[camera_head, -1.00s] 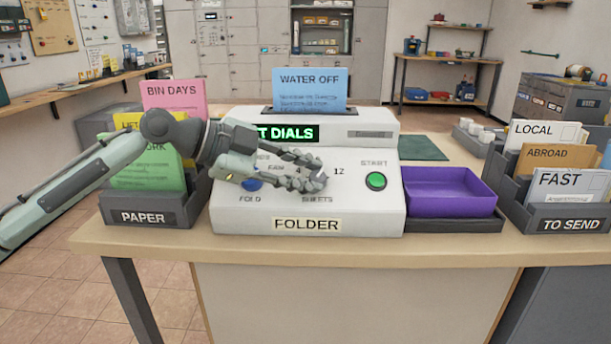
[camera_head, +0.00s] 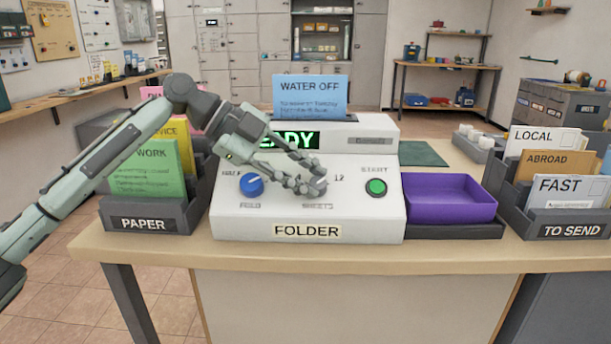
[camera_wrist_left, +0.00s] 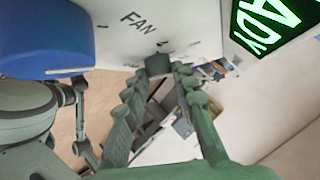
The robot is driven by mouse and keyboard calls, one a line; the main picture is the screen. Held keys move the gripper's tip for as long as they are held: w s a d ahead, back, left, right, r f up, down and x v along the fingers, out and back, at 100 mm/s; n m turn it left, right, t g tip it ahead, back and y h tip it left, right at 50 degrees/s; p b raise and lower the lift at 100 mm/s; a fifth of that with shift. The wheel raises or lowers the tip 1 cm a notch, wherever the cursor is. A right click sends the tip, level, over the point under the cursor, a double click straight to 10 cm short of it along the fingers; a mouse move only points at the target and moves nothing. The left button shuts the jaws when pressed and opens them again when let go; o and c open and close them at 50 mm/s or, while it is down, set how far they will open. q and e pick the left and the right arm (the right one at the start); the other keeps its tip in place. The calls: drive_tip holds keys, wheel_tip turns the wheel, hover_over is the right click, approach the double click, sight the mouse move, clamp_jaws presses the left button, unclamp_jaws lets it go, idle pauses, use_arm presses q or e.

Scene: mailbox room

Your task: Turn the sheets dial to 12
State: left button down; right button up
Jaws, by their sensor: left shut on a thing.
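The folder machine (camera_head: 225,222) stands on the counter. Its sheets dial sits above the SHEETS label and is mostly hidden by my left gripper (camera_head: 312,185) in the head view. In the left wrist view the dial (camera_wrist_left: 158,65) is a dark knob between the fingertips. My left gripper is shut on it. The number 12 (camera_head: 339,178) shows just right of the fingers; the dial's pointer cannot be made out. The green display (camera_head: 300,140) reads "EADY", its left part hidden by my arm. My right gripper is not in view.
The blue fold dial (camera_head: 251,185) is left of my fingers and the green start button (camera_head: 376,187) to their right. A blue WATER OFF sheet (camera_head: 309,95) stands in the feeder. A purple tray (camera_head: 449,211), PAPER rack (camera_head: 150,223) and TO SEND rack (camera_head: 572,230) flank the machine.

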use_arm(q)
drive_tip(key=c, duration=1.2)
unclamp_jaws()
drive_tip(key=shift+f, duration=0.1)
drive_tip(key=v, duration=1.2)
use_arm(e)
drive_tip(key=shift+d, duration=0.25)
